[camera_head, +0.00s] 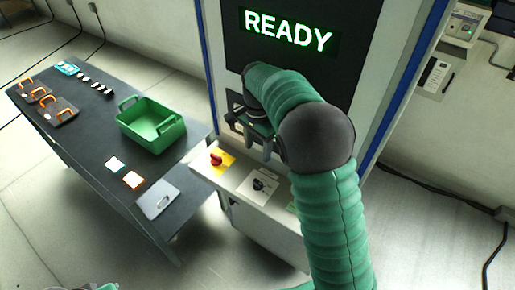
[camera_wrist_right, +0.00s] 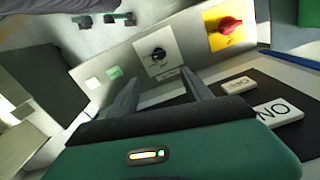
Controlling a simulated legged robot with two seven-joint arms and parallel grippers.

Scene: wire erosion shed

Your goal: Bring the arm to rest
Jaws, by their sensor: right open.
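My right arm (camera_head: 335,215), in a green ribbed sleeve, rises from the lower right and bends over toward the machine (camera_head: 300,80). My right gripper (camera_head: 259,147) is at the machine's front, above its sloping control ledge (camera_head: 235,180), its fingers pointing down. In the right wrist view the gripper (camera_wrist_right: 165,82) is open, with nothing between the fingers. The black knob (camera_wrist_right: 158,54) on the ledge lies beyond the fingertips, apart from them. The red knob (camera_wrist_right: 230,25) on its yellow plate is off to the right.
The machine's screen (camera_head: 288,30) reads READY. A dark table (camera_head: 90,145) at the left bears a green bin (camera_head: 150,125), orange-handled pieces (camera_head: 60,110) and small tiles (camera_head: 133,180). White lettered plates (camera_wrist_right: 272,112) are close to the gripper. Cables (camera_head: 425,188) lie on the floor at right.

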